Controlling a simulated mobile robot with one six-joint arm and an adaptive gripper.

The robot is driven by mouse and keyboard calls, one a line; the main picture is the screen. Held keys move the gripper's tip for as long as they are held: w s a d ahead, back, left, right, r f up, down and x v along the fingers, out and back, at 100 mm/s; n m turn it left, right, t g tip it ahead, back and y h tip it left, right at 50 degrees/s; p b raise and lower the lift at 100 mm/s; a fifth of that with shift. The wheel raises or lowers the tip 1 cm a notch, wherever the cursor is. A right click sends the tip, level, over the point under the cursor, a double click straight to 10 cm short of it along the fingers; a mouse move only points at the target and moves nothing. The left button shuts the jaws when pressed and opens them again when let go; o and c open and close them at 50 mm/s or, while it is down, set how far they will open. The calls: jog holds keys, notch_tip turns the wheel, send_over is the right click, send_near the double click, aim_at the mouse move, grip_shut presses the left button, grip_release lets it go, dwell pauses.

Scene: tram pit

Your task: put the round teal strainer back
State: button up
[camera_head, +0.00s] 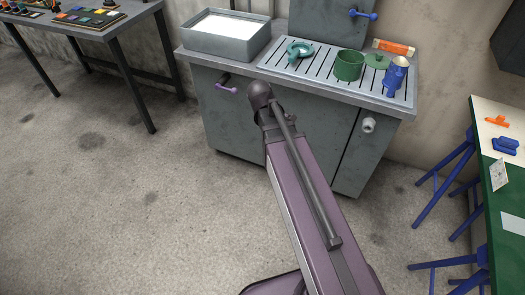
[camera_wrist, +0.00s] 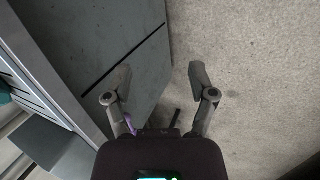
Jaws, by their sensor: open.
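The round teal strainer (camera_head: 298,50) lies on the left part of the slatted drain rack (camera_head: 330,72) on top of the grey cabinet. It looks like a ring with a short handle. My gripper (camera_wrist: 160,72) shows in the wrist view with its two fingers spread and nothing between them. Cabinet front and bare floor show beyond the fingers. A teal edge (camera_wrist: 4,93) shows at the left border of the wrist view; I cannot tell whether it is the strainer.
On the rack stand a green pot (camera_head: 349,66), a green lid (camera_head: 377,61), a blue jug (camera_head: 395,77) and an orange box (camera_head: 394,47). A grey basin (camera_head: 227,35) is left of it.

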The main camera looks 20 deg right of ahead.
jog(key=s+a+f+m+g+y, duration=0.1)
jog(key=s+a+m+g+y, duration=0.1)
jog(key=s+a+m, duration=0.5)
jog(key=shift+s+f+m+g+y, duration=0.3)
jog(key=shift+s+m+y, duration=0.6)
jog(key=shift+s, duration=1.1)
